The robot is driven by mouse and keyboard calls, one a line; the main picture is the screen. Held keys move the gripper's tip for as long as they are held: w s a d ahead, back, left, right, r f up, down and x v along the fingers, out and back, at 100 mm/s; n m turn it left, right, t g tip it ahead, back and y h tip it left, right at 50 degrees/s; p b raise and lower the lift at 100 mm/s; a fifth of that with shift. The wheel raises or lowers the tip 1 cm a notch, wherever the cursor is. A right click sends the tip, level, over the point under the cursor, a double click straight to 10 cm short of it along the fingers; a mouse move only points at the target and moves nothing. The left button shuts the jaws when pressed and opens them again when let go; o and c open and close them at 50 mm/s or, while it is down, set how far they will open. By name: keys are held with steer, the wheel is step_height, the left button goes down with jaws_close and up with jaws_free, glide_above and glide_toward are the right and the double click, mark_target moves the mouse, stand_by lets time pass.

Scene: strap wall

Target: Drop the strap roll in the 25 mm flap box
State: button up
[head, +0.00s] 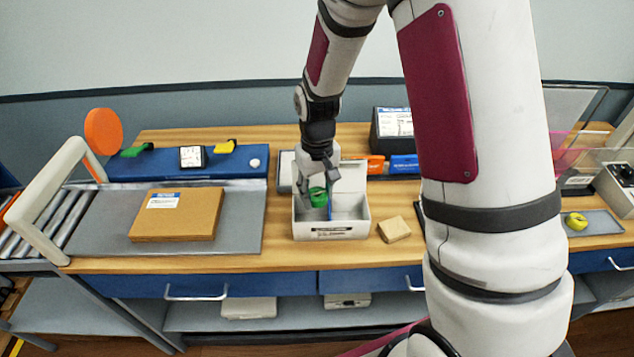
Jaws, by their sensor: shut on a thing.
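A green strap roll (318,198) is held by my gripper (317,184), which is shut on it. The roll is over or inside the left part of a white box (330,231) with an open lid at its back. A blue divider (329,212) shows in the box, just right of the roll. The label on the box front is too small to read. I cannot tell whether the roll touches the box floor.
A cardboard carton (176,215) lies on a grey mat (97,243) to the left. A small wooden block (394,229) sits right of the box. A yellow roll (577,221) lies on a tray at far right. My arm hides part of the bench.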

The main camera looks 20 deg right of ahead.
mark_target(317, 194)
steer(key=shift+f+b, duration=0.5)
steer(key=shift+f, duration=1.2)
steer(key=o, duration=1.1)
step_height(317, 194, up, 12)
steer(key=shift+r, duration=0.1)
steer(key=s+r+t, duration=0.2)
steer(key=s+r, duration=0.3)
steer(key=s, duration=0.1)
steer(key=s+r+t+b, duration=0.1)
steer(key=s+r, duration=0.5)
steer(key=s+r+t, duration=0.2)
steer(key=s+r, duration=0.3)
steer(key=s, duration=0.1)
steer(key=shift+r+m+t+b, duration=0.3)
steer(key=shift+b, duration=0.05)
